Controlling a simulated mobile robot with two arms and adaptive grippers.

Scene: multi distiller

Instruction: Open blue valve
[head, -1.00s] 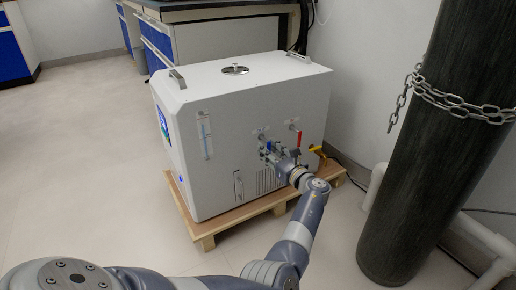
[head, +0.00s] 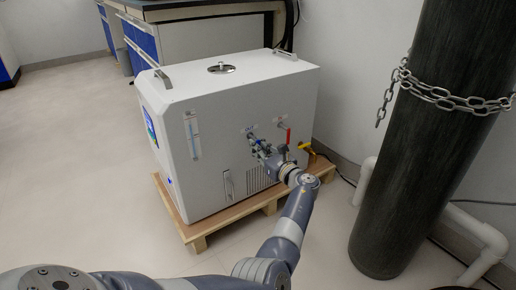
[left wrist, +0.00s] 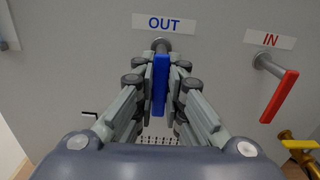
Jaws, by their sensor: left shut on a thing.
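The blue valve handle (left wrist: 160,85) hangs roughly vertical below the "OUT" label (left wrist: 172,22) on the white distiller (head: 215,130). My left gripper (left wrist: 161,72) is shut on the handle, with one finger on each side of it. In the head view my left gripper (head: 260,146) is at the front panel, and its fingers hide much of the blue handle. My right gripper is not in view.
A red valve handle (left wrist: 280,97) under the "IN" label (left wrist: 262,39) is to the right. A yellow valve (head: 307,149) sits lower right. The distiller stands on a wooden pallet (head: 232,214). A dark chained cylinder (head: 410,160) stands at the right.

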